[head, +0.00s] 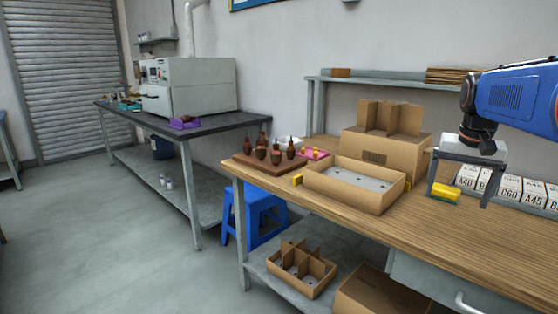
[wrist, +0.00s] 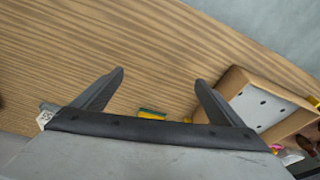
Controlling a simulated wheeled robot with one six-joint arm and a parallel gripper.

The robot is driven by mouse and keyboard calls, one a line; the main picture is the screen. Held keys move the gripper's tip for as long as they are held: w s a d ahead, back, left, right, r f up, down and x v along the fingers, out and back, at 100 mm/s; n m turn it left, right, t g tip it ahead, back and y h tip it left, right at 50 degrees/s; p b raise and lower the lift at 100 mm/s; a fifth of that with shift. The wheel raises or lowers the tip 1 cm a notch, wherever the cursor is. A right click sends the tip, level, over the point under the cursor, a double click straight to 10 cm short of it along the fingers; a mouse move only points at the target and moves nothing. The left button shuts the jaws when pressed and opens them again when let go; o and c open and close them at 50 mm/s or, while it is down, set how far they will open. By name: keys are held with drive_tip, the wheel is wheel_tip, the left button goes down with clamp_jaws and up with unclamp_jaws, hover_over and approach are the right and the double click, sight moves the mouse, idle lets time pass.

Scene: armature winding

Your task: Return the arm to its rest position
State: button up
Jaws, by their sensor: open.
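My arm (head: 517,95) reaches in from the right in the head view, a blue link ending in a grey gripper. My gripper (head: 460,200) is open and empty, with its two fingers spread above the wooden bench (head: 470,235). In the wrist view my gripper (wrist: 160,76) shows both dark fingers apart, with only bare wood between their tips. A yellow and green sponge (head: 446,192) appears between the fingers in the head view. In the wrist view the sponge (wrist: 151,113) lies beyond the gripper's dark edge, partly hidden, and is not gripped.
An open cardboard tray (head: 330,188) with a grey perforated floor lies left of my gripper. A divided carton (head: 385,148) stands behind it. Labelled white boxes (head: 505,188) stand near my gripper. A wooden board (head: 260,166) holds several dark armatures. The bench front is clear.

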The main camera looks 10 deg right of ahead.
drive_tip(key=s+a+f+n+t, duration=0.1)
drive_tip(key=s+a+f+n, duration=0.2)
drive_tip(key=s+a+f, duration=0.5)
drive_tip(key=s+a+f+n+t+y, duration=0.1)
drive_tip(key=s+a+f+n, duration=0.3)
drive_tip(key=s+a+f, duration=0.5)
drive_tip(key=a, duration=0.5)
drive_tip(key=shift+s+t, duration=0.35)
drive_tip(key=shift+t, duration=0.05)
drive_tip(key=shift+a, duration=0.1)
